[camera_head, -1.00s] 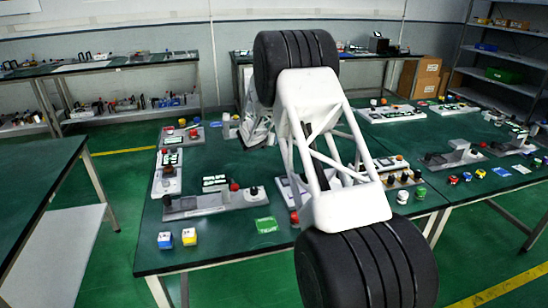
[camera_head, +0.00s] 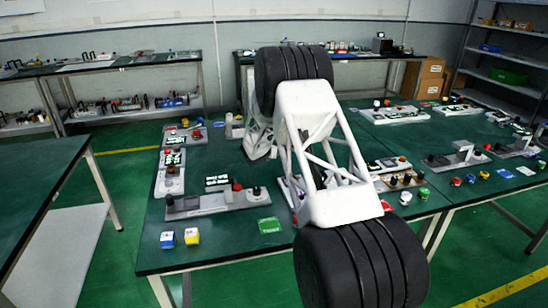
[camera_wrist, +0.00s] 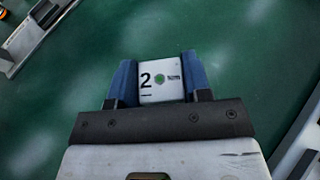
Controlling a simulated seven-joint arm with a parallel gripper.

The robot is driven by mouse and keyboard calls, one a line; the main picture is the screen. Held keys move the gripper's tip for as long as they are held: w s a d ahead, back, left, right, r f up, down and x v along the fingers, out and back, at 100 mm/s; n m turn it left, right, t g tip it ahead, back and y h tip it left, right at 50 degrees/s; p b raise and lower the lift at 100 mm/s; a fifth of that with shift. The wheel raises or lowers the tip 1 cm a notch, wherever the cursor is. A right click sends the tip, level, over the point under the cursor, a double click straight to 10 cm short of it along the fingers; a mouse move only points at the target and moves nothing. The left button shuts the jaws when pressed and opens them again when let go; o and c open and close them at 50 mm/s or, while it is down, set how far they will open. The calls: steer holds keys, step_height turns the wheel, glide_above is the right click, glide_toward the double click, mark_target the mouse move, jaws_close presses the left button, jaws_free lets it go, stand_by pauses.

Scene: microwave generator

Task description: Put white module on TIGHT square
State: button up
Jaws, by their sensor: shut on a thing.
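A white module (camera_wrist: 160,80) with a black "2" and a green dot on its face is between the blue fingers of my gripper (camera_wrist: 159,76) in the wrist view. The gripper is shut on it, and green surface lies beyond. In the head view my own arm hides the gripper and the module. A green square (camera_head: 269,225) with pale lettering, too small to read surely, lies flat near the front edge of the middle table. It is left of my arm's near part and looks bare. I cannot tell from the wrist view how high the module is.
Blue (camera_head: 167,240) and yellow (camera_head: 192,236) modules stand at the table's front left corner. A grey fixture (camera_head: 215,203) with knobs lies behind them. A green-topped module (camera_head: 423,193) and several coloured pieces are to the right. Bare table lies around the green square.

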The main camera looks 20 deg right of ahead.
steer(key=shift+f, duration=1.85)
steer(key=shift+f, duration=0.15)
steer(key=o, duration=1)
steer(key=shift+r, duration=0.2)
steer(key=shift+v, duration=6)
steer(key=shift+r, duration=0.1)
